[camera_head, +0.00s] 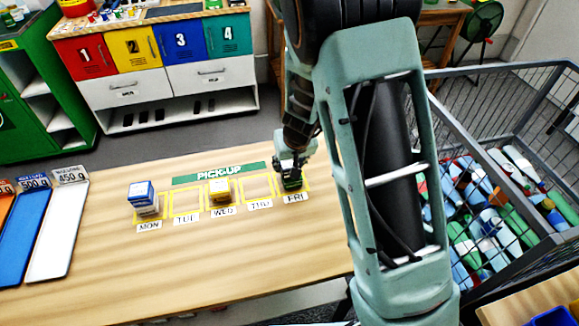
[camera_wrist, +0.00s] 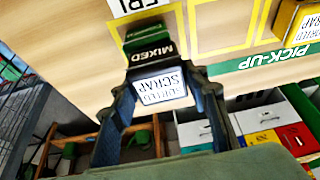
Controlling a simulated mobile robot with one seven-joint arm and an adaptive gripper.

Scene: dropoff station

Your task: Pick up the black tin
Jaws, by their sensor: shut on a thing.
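The black tin (camera_head: 291,184) is at the FRI place on the right of the wooden table, mostly hidden by my gripper (camera_head: 290,168) above it. In the wrist view the tin (camera_wrist: 150,46) has a dark side marked MIXED with a green band, and a white top label reading SORTED SCRAP. My gripper (camera_wrist: 163,90) points down with its two fingers on either side of the tin, shut on it. I cannot tell whether the tin touches the table.
A blue tin (camera_head: 142,196) stands at MON and a yellow tin (camera_head: 221,191) at WED. Between them the TUE square is empty, as is THU. Trays (camera_head: 57,232) lie at the left. A wire-mesh bin (camera_head: 472,140) full of containers stands right.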

